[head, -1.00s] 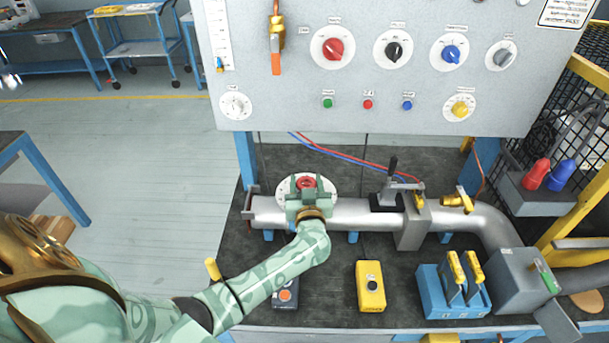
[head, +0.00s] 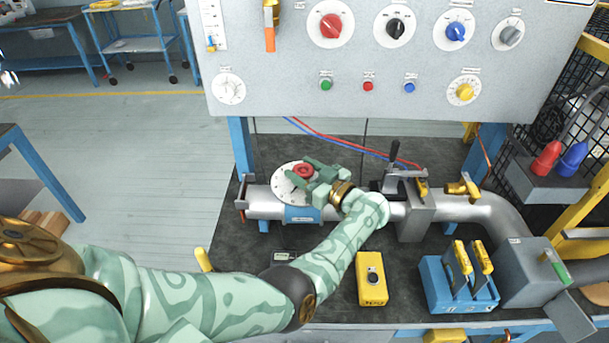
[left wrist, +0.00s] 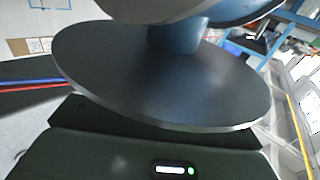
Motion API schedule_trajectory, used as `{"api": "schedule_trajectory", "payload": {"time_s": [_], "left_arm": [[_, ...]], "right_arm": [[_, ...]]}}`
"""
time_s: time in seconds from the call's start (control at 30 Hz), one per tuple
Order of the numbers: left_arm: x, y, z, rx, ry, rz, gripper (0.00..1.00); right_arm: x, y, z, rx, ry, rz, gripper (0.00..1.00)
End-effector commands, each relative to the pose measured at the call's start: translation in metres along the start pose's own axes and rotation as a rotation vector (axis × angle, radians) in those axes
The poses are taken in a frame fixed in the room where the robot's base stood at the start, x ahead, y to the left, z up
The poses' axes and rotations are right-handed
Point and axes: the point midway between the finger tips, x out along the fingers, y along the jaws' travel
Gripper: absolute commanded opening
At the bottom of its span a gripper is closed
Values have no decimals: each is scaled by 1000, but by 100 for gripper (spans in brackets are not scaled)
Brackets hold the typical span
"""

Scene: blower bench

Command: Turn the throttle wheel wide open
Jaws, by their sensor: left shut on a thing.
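The throttle wheel is a small red knob (head: 303,170) over a round white dial plate (head: 286,186), on the left part of the silver pipe (head: 262,203). My left gripper (head: 304,173) is shut on the red wheel, one green finger on each side of it. Its wrist and forearm reach in from the lower right of the wheel, across the pipe. The fingers hide part of the wheel and dial, and I cannot read the dial's marks. In the left wrist view a large dark disc (left wrist: 150,85) fills the middle, close to the camera. My right gripper is not in view.
Right along the pipe are a black-handled clamp (head: 393,160) and a brass valve (head: 463,187). A yellow button box (head: 371,280) and blue lever box (head: 434,281) stand in front. The control panel (head: 290,85) rises behind. Open floor lies at the left.

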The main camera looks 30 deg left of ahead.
Motion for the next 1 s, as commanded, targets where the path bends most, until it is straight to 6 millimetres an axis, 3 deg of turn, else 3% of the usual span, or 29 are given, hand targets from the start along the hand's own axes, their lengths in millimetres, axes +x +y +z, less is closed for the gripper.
{"api": "schedule_trajectory", "payload": {"time_s": [0.6, 0.63, 0.7, 1.0], "left_arm": [[0, 0, 0, 1, -2, -41, 27], [0, 0, 0, 1, -2, -41, 58], [0, 0, 0, 0, -2, -41, 72], [1, -1, 0, 0, -1, -41, 72]], "right_arm": [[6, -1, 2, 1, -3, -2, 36], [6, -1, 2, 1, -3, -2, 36], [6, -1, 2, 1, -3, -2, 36], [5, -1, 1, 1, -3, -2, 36]]}}
